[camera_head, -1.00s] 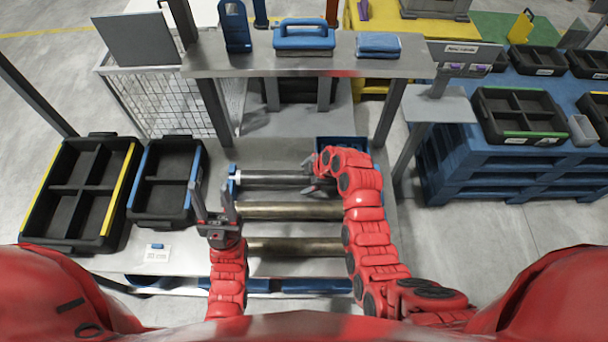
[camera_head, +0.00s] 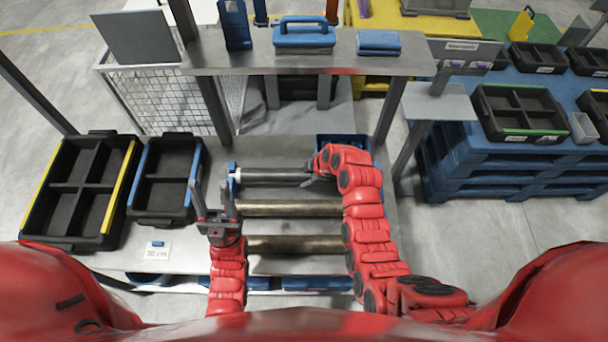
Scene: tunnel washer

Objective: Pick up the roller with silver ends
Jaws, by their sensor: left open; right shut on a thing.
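The roller with silver ends (camera_head: 272,175) lies crosswise at the far side of the work table, farthest of the three rollers. Its left end is pale silver and sits near a blue-and-white holder; its right end is hidden by my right gripper. My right gripper (camera_head: 314,177) is shut on the roller near that right end. My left gripper (camera_head: 215,201) is open and empty, with fingers pointing up, left of the rollers. Two brass-coloured rollers, a middle one (camera_head: 285,208) and a near one (camera_head: 295,244), lie nearer to me.
Two black divided bins, one yellow-edged (camera_head: 129,185) and one blue-edged (camera_head: 193,181), stand at left. A blue bin (camera_head: 341,142) is behind my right arm. A raised shelf (camera_head: 260,64) on posts spans the back. A small label card (camera_head: 157,252) lies at front left.

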